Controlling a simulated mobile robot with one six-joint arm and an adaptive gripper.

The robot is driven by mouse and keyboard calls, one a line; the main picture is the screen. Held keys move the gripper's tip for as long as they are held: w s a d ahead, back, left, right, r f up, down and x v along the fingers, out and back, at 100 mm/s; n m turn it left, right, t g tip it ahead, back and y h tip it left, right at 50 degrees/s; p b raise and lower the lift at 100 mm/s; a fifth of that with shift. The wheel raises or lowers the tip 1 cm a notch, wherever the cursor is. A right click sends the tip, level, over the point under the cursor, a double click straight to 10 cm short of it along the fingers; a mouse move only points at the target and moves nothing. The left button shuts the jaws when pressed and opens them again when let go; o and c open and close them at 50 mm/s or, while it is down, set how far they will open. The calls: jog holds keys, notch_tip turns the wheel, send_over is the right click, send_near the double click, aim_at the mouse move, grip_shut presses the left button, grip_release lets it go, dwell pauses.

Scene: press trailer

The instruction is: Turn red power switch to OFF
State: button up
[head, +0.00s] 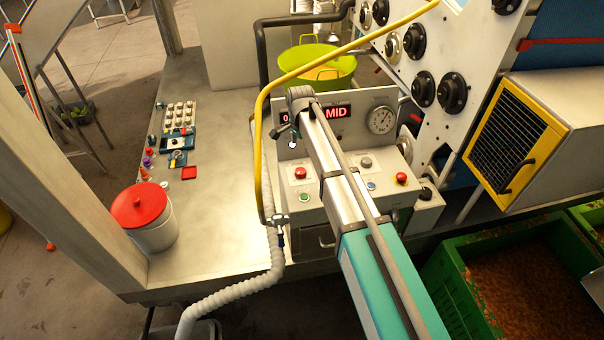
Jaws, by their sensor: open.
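The grey control box (352,160) has a red display reading "MID" and a round gauge (381,120). A red button (300,173) sits on its left panel above a green one, and another red button (401,178) sits on its right. I cannot tell which red control is the power switch, and no OFF label is readable. My arm reaches over the middle of the box and covers part of the display and panel. My gripper (288,132) is small at the arm's far end, before the display's left part, above and behind the left red button. It holds nothing that I can see.
A yellow pipe (262,150) and a white ribbed hose (245,285) run left of the box. A red-lidded white bucket (153,232) and small parts stand on the left bench. A yellow-green pot (318,65) is behind. Green crates (450,300) lie at lower right.

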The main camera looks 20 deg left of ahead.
aim_at(301, 170)
jog(key=shift+f+b, duration=5.25)
jog(key=shift+f, duration=0.3)
jog(key=c, duration=1.1)
jog(key=shift+d, duration=0.15)
jog(key=shift+c, duration=0.2)
